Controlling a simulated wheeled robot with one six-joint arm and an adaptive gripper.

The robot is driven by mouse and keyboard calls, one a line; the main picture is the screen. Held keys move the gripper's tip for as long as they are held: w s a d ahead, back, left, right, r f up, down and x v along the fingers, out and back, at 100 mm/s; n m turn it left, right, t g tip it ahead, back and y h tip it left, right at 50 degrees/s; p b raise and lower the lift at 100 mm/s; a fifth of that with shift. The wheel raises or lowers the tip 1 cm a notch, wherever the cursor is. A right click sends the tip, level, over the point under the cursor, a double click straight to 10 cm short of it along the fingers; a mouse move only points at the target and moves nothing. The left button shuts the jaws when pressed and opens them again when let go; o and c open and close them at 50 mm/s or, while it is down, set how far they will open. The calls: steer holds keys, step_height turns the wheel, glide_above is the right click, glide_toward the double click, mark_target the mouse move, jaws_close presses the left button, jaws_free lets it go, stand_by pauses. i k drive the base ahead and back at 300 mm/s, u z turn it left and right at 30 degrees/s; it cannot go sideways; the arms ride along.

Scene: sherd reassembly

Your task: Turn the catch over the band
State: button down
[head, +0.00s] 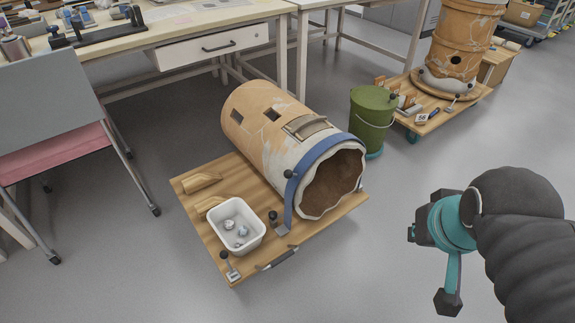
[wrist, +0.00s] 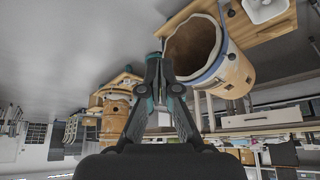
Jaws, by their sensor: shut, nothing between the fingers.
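A large patched clay vessel (head: 262,118) lies on its side on a wheeled wooden board (head: 335,212), its open mouth facing front right. A blue band (head: 317,155) arches over the mouth end, and its near end comes down to a grey metal plate on the board. A black knob (head: 289,174) sits on the band. A second black-knobbed fitting (head: 273,216), possibly the catch, stands beside the band's foot; whether it overlaps the band is unclear. My gripper (wrist: 157,66) is shut and empty. In the head view my arm's end is at the right, well clear of the vessel.
A white tub (head: 236,222) with small items and wooden wedges (head: 202,183) sit on the board. Another black-knobbed fitting (head: 226,262) is at its front corner. A green bucket (head: 371,120) stands behind right. A table (head: 190,45) is behind, a chair (head: 62,150) left. Floor at front right is clear.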

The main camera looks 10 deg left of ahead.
mark_target(273, 217)
steer(key=u, duration=1)
steer(key=i, duration=0.35)
steer(key=z, duration=0.65)
